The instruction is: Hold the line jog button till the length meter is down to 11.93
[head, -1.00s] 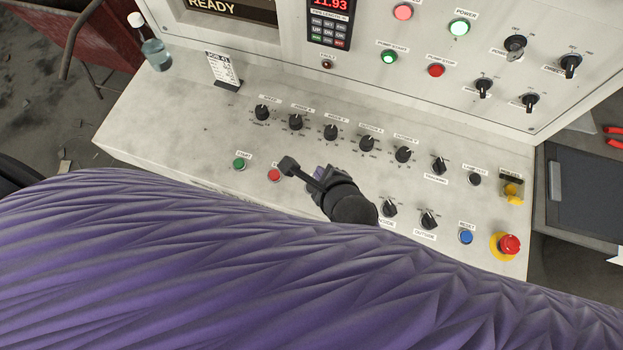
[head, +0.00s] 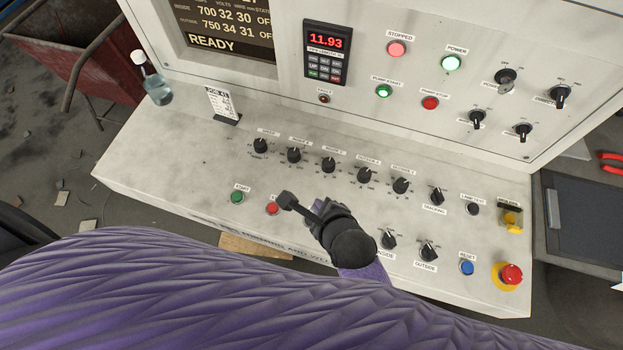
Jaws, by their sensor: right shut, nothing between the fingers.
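The length meter (head: 326,42) on the upright panel reads 11.93 in red digits. My right gripper (head: 286,200) is shut and empty, over the sloped desk just right of the red button (head: 272,208). It appears to hang above the desk; I cannot tell if it touches anything. The green start button (head: 237,197) is left of the red one. No label reading line jog can be made out; labels near my gripper are partly hidden by it. My left gripper is out of view.
A row of black knobs (head: 329,165) runs across the desk. A red emergency stop (head: 511,275) and a blue reset button (head: 467,268) are at the right. A bottle (head: 156,86) and a job card (head: 222,104) stand at the left. My purple sleeve covers the bottom.

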